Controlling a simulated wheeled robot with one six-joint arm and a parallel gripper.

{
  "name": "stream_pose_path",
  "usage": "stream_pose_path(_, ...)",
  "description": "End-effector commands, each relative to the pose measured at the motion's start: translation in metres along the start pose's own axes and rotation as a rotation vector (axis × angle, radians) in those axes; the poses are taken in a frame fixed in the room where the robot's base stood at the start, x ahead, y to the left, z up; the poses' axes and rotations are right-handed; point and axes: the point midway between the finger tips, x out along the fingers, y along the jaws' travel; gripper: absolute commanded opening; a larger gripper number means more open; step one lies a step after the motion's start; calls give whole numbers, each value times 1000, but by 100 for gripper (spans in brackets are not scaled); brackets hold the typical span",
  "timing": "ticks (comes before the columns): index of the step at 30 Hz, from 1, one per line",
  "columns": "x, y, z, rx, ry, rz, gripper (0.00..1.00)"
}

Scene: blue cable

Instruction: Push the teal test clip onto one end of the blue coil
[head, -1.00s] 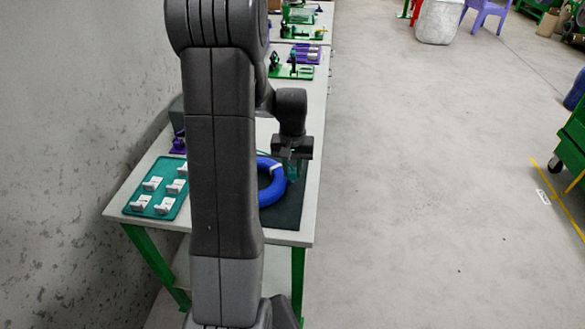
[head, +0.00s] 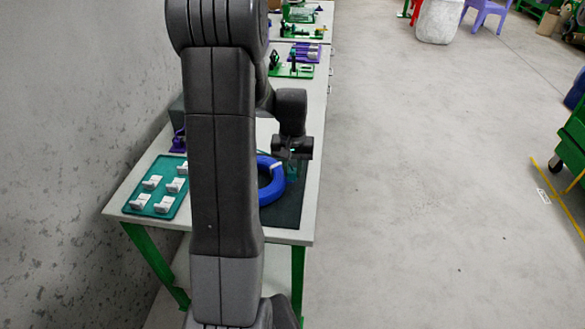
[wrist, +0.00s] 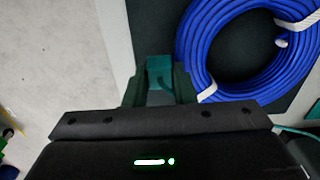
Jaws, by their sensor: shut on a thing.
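The blue coil (head: 274,189) lies flat on a dark mat (head: 290,209) on the table, partly hidden behind my arm in the head view. In the wrist view the blue coil (wrist: 196,62) fills the upper right, bound with white ties. My gripper (head: 292,155) is over the mat at the coil's far right side. It is shut on the teal test clip (wrist: 160,76), which shows between the fingers, just left of the coil's edge. I cannot tell whether the clip touches the coil. A thin teal lead runs out at the right of the wrist view.
A teal tray (head: 158,204) with several white clips stands on the table's left front. Green and purple fixtures (head: 292,69) stand farther back. The table's right edge is close to the mat, with open floor beyond.

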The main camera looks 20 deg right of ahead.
Motion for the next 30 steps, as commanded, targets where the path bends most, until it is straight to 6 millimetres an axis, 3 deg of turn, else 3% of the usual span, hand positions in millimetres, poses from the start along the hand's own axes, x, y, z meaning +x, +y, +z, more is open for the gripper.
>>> stream_pose_path(30,4,0,0,0,0,0,3)
